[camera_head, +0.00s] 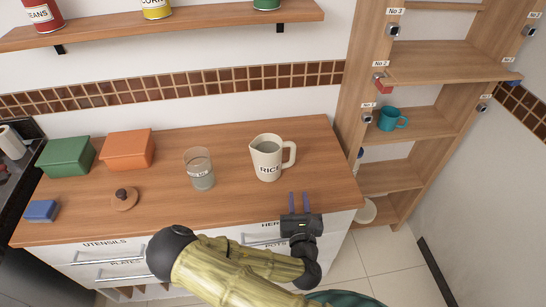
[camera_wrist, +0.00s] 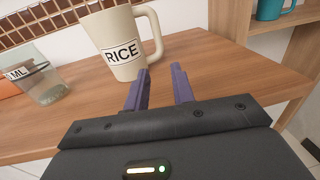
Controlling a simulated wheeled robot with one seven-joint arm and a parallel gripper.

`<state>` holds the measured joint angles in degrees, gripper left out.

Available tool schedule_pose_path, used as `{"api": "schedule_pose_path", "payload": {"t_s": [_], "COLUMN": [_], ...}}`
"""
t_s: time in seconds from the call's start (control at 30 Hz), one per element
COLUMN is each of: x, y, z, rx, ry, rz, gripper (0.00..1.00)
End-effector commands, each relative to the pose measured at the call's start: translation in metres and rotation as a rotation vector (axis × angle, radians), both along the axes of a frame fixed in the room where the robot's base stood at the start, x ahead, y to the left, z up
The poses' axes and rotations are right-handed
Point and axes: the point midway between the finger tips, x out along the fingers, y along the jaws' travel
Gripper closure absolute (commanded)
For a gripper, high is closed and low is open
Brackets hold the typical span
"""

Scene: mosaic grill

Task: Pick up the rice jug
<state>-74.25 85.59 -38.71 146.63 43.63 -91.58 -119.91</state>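The rice jug (camera_head: 267,160) is a cream pitcher with a white "RICE" label and a handle on its right side. It stands upright on the wooden counter. The jug and fingers do not touch.
A glass measuring cup (camera_head: 199,170) stands left of the jug. A wooden lid (camera_head: 124,199), a blue sponge (camera_head: 41,211), a green box (camera_head: 67,157) and an orange box (camera_head: 127,149) lie further left. A shelf unit with a teal mug (camera_head: 391,119) stands right. Counter right of the jug is clear.

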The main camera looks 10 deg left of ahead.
Motion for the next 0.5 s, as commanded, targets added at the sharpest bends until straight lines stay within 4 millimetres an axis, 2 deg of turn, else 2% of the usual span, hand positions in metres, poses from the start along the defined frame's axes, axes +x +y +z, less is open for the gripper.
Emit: {"api": "schedule_pose_path", "payload": {"t_s": [0.27, 0.5], "x": [0.002, 0.019], "y": [0.001, 0.003], "z": [-0.002, -0.006], "rx": [0.007, 0.011], "ry": [0.003, 0.002], "rz": [-0.001, -0.005], "gripper": [0.75, 0.75]}}
